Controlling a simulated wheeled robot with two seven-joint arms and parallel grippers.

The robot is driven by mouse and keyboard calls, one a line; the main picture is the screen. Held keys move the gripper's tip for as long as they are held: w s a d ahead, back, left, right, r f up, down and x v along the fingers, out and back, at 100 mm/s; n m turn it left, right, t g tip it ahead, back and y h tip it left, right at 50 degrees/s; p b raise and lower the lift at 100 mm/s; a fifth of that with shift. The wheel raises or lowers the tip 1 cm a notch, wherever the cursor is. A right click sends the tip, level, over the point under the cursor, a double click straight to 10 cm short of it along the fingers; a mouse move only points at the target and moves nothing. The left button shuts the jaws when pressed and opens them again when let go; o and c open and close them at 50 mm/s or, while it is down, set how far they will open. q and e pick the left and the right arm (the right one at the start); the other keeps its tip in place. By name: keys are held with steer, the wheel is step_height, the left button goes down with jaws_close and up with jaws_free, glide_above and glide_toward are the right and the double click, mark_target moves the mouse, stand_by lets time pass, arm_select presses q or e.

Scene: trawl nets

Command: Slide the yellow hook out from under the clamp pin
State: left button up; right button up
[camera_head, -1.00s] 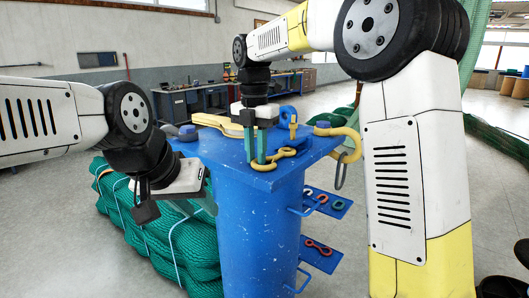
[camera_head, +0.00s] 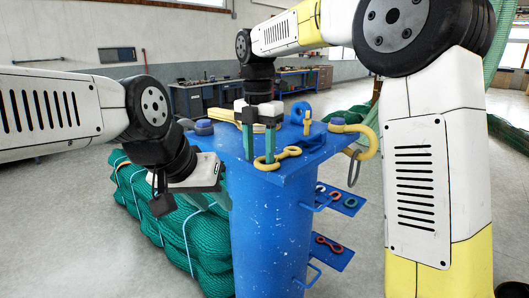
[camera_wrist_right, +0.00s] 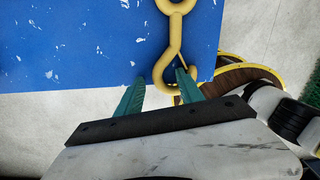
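The yellow hook (camera_head: 281,158) lies at the front edge of the blue table top (camera_head: 215,143). Its eye points back right, and its bend reaches past the edge. In the right wrist view the hook (camera_wrist_right: 175,45) has its bend beside my right gripper (camera_wrist_right: 158,92). One finger appears to stand inside the bend, the other is outside it; contact is unclear. My right gripper (camera_head: 260,146) points down with fingers apart. The blue clamp (camera_head: 298,112) with a yellow pin (camera_head: 307,122) stands behind the hook. My left gripper (camera_head: 170,193) hangs left of the table; its fingers are unclear.
A larger yellow hook (camera_head: 365,135) with a grey ring sits at the table's right corner. Blue side shelves (camera_head: 335,252) stick out right. Green net bundles (camera_head: 150,210) lie left.

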step_height(320, 180, up, 7)
steer(key=shift+f, duration=0.15)
steer(key=shift+r, duration=0.55)
steer(key=s+d+m+t+y, duration=0.15)
steer(key=s+d+m, duration=0.25)
steer(key=d+m, duration=0.5)
steer(key=s+d+f+m+t, duration=0.4)
steer(key=s+d+f+m, duration=0.7)
steer(key=m, duration=1)
steer(key=shift+s+d+t+y, duration=0.4)
steer(key=shift+s+d, duration=0.2)
steer(key=shift+s, duration=0.65)
